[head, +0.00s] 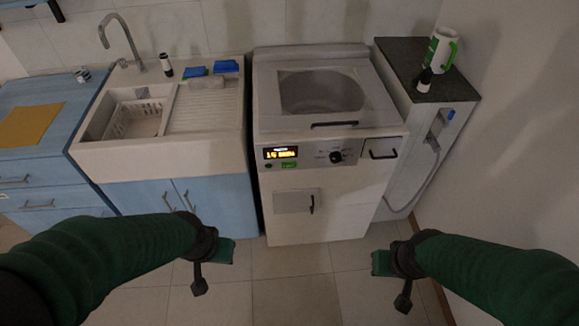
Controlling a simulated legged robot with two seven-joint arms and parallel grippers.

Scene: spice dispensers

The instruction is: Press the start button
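A white washing machine (330,215) stands in the middle of the head view. Its sloping front panel has a lit orange display (281,152), a lit green button (289,165) below it and a dark knob (336,157) to the right. A small dark button (268,166) sits left of the green one. Their labels are too small to read. My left gripper (212,268) is low and left of the machine's front. My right gripper (390,278) is low and to its right. Both are apart from the panel and hold nothing visible; their finger opening is unclear.
A sink (120,155) with a basket, bottle and blue sponges stands left, over blue cabinets (150,196). A dark-topped side unit (408,55) at right carries a green-handled white container (437,50) and a small bottle (424,80). A wall closes the right. Floor in front is clear.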

